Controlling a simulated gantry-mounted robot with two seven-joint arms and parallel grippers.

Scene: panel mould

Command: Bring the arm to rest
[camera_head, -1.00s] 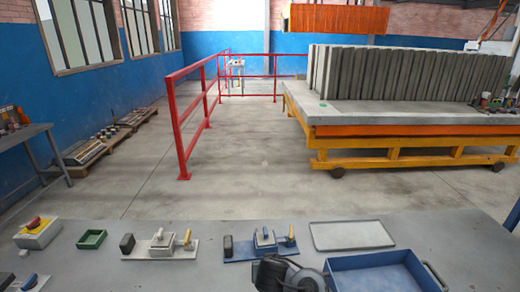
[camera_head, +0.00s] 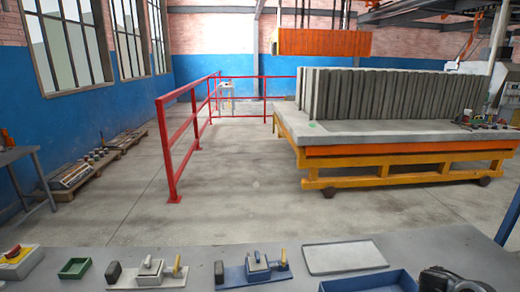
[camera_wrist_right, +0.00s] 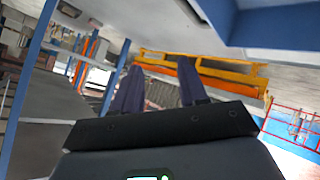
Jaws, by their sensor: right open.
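My right gripper shows in the right wrist view (camera_wrist_right: 161,88) with its two dark fingers apart and nothing between them. In the head view a dark part of my right arm (camera_head: 443,280) is at the bottom right, beside the blue tray (camera_head: 368,281); its fingers cannot be made out there. My left gripper is in neither current view.
On the grey table (camera_head: 205,262) are a red-and-yellow switch box (camera_head: 18,262), a green tray (camera_head: 74,268), two tool sets (camera_head: 150,270) (camera_head: 254,268) and a flat grey tray (camera_head: 344,258). Red railings (camera_head: 168,150) and a yellow cart (camera_head: 400,180) with grey panels stand beyond.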

